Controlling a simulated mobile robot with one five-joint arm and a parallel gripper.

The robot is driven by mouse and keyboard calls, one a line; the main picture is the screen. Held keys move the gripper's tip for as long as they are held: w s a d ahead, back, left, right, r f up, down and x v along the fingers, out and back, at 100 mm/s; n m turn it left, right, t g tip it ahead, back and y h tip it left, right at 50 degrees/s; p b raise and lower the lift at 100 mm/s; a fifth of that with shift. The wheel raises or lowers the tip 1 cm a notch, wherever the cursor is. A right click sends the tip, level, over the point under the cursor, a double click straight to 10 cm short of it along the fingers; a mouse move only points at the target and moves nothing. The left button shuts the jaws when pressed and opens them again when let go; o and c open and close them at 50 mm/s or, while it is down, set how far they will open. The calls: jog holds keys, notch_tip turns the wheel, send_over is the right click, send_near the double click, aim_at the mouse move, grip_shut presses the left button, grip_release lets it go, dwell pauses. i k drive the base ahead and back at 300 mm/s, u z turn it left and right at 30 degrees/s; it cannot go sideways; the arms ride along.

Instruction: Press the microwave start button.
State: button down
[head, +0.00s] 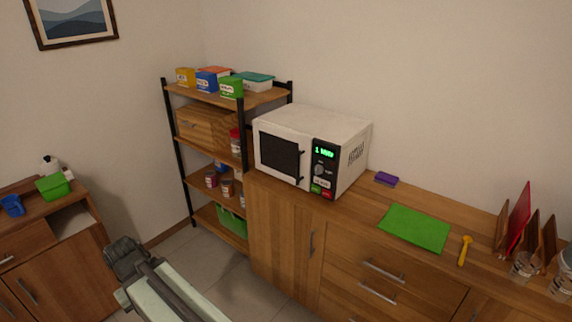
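The white microwave (335,125) stands on the wooden counter, its dark door window (279,157) at the left and a black control panel at the right. The panel has a lit green display (324,152), a round knob (319,170) and a pale button. Below these are a green button (316,188), which looks like the start button, and a red button (328,193); their lettering is too small to read. My gripper (122,256) is low at the left, over the floor, well away from the microwave. I cannot tell whether its fingers are open or shut.
A shelf rack (178,150) with boxes and jars stands left of the microwave. A green mat (414,228), purple block (386,178) and yellow utensil (464,250) lie on the counter (350,208). Another cabinet (60,270) is at the far left. Floor shows between the cabinets.

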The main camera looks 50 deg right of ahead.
aim_at(313, 188)
jog(key=z, duration=1.9)
